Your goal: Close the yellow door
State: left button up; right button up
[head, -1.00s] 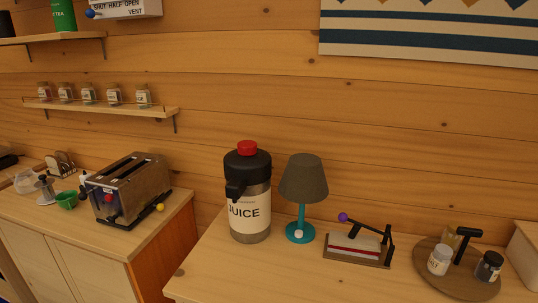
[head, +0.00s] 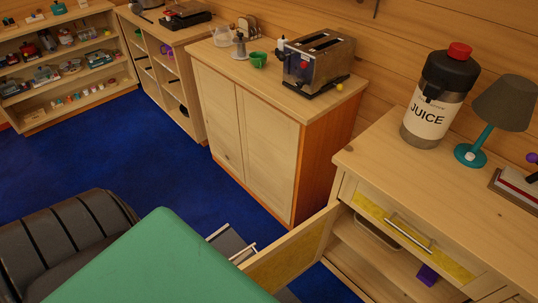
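The yellow door (head: 290,256) is a pale wood door with a yellow inset. It stands open at the lower middle, hinged at the left end of the wooden counter cabinet (head: 374,265) and swung out to the left. Its free end is near the green shape, and its lower part is cut off by the picture edge. Neither of my grippers can be made out in the head view.
A yellow-fronted drawer (head: 375,208) with a metal handle sits above the open compartment, which holds a purple item (head: 428,275). A large green surface (head: 160,265) and a dark ribbed seat (head: 75,235) fill the lower left. Blue floor (head: 130,160) is clear beyond them.

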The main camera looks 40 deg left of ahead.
aim_at(276, 266)
jog(key=j+z, duration=0.2)
jog(key=j, duration=0.2)
jog(key=k+j+z, duration=0.15)
jog(key=j, duration=0.25)
jog(key=k+j+z, duration=0.2)
jog(key=j, duration=0.2)
jog(key=j+z, duration=0.2)
jog(key=j, duration=0.2)
jog(key=k+j+z, duration=0.2)
jog(key=j, duration=0.15)
jog(key=k+j+z, duration=0.15)
jog(key=j, duration=0.2)
jog(key=j+z, duration=0.1)
jog(key=j, duration=0.35)
jog(key=k+j+z, duration=0.1)
jog(key=j, duration=0.35)
